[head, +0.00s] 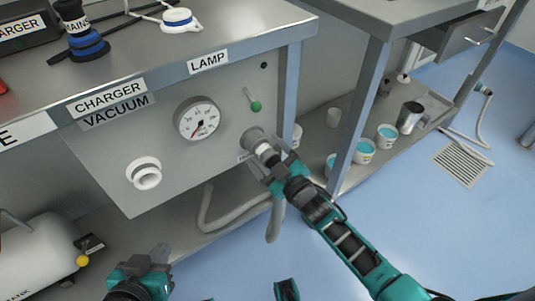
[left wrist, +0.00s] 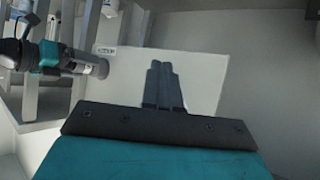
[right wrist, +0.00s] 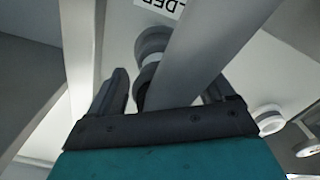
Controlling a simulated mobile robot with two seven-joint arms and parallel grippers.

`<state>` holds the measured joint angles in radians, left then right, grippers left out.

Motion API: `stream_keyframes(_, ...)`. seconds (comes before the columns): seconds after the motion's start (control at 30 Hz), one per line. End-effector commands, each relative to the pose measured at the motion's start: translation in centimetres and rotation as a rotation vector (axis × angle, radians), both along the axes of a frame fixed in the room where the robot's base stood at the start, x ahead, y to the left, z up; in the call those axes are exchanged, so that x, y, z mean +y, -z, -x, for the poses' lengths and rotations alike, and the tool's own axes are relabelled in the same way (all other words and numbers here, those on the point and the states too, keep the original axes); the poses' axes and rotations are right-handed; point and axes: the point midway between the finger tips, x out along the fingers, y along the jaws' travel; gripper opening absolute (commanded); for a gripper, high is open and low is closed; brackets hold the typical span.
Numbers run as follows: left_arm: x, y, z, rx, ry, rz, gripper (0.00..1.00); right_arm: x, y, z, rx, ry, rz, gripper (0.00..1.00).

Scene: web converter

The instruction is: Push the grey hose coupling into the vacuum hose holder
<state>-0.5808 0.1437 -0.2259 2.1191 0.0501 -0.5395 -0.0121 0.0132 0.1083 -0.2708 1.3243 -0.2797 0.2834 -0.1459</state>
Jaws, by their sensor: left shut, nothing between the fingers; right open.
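The grey hose coupling (head: 263,149) is at the round grey vacuum hose holder (head: 252,137) on the panel's right side, its front end at the holder's mouth. How deep it sits cannot be told. My right gripper (head: 271,172) is open around the coupling's rear end. In the right wrist view the grey hose (right wrist: 205,50) runs between its open fingers (right wrist: 162,92), partly hiding the holder (right wrist: 152,40). The left wrist view shows the coupling (left wrist: 99,69) by the holder from the side. My left gripper (head: 152,262) is shut and empty, low in front of the panel.
The panel bears a gauge (head: 198,119), a white port (head: 144,172) and a green-tipped lamp switch (head: 255,105). The hose (head: 215,221) hangs below the panel. A table leg (head: 359,115) stands right of my right gripper. A tank (head: 38,252) is at lower left.

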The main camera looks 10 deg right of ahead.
Motion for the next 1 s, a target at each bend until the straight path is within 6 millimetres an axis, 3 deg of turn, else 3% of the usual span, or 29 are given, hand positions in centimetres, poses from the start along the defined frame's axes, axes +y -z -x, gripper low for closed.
stream_keyframes(0.23, -0.1, -0.5, 0.1, 0.007, 0.004, 0.002, 0.00, -0.3, 0.0, 0.7, 0.004, 0.000, 0.002, 0.82)
stream_keyframes(0.47, -0.1, -2.3, -0.1, -0.012, 0.000, 0.002, 0.00, -1.9, -0.2, 5.3, 0.005, 0.001, 0.001, 0.82)
stream_keyframes(0.7, 0.5, -2.0, 0.1, -0.004, -0.011, -0.009, 0.00, -3.6, -0.1, 9.9, 0.004, 0.000, 0.000, 0.82)
stream_keyframes(1.0, 0.7, -2.0, 0.3, -0.004, -0.011, -0.014, 0.00, -4.4, 0.0, 12.1, 0.000, 0.000, 0.001, 0.82)
